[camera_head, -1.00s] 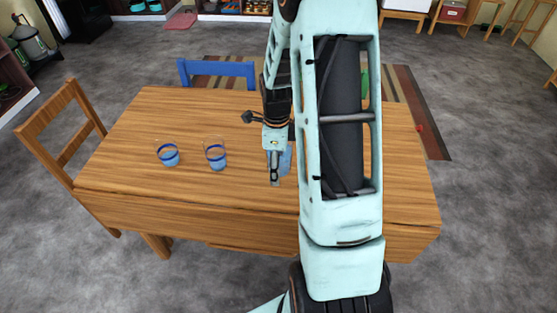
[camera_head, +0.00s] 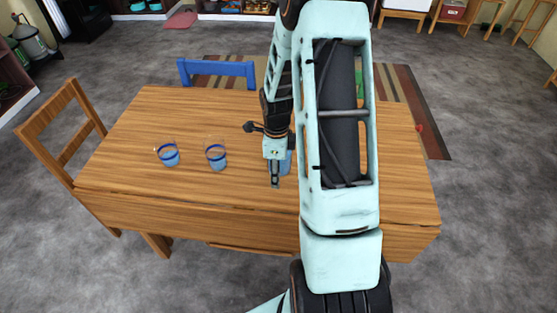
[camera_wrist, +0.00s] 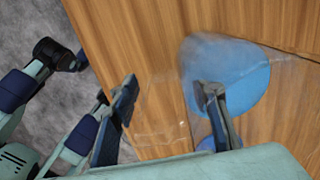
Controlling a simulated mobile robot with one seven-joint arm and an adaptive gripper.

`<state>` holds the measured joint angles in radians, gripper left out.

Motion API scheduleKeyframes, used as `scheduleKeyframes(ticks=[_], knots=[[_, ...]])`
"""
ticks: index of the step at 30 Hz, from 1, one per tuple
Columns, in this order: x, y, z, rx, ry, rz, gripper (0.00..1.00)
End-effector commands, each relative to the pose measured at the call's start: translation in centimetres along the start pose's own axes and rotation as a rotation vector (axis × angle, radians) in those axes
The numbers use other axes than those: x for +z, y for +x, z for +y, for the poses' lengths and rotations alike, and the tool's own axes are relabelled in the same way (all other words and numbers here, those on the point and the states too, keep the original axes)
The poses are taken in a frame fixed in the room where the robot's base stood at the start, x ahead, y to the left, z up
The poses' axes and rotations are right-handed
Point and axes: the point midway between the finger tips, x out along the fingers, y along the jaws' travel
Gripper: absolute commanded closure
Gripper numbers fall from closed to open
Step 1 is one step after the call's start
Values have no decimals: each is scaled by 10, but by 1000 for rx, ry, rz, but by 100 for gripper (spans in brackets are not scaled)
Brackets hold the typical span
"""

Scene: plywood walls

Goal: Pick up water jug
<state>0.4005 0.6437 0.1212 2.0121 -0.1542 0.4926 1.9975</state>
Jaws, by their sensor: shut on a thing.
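The water jug (camera_head: 286,164) is clear with blue water in it. It stands on the wooden table, mostly hidden behind my gripper and arm in the head view. In the wrist view the jug (camera_wrist: 245,75) shows its round blue water and a clear part reaching between my fingers. My gripper (camera_head: 275,182) is at the jug's left side. In the wrist view my gripper (camera_wrist: 168,92) has one finger on each side of the clear part, which looks like the handle, and is shut on it. I cannot tell whether the jug is off the table.
Two glasses with blue bands, a left one (camera_head: 169,155) and a right one (camera_head: 216,156), stand on the table (camera_head: 120,180) left of my gripper. A wooden chair (camera_head: 68,130) is at the left, a blue chair (camera_head: 217,69) at the far side. The table's right part is clear.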

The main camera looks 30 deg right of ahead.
Motion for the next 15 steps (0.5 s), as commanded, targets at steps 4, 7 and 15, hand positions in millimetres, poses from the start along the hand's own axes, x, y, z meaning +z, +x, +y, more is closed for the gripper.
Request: scheduleKeyframes(ticks=[4, 7, 15], knots=[[0, 0, 1, 3, 0, 1, 96], [0, 0, 1, 3, 0, 1, 100], [0, 0, 1, 2, 0, 0, 100]])
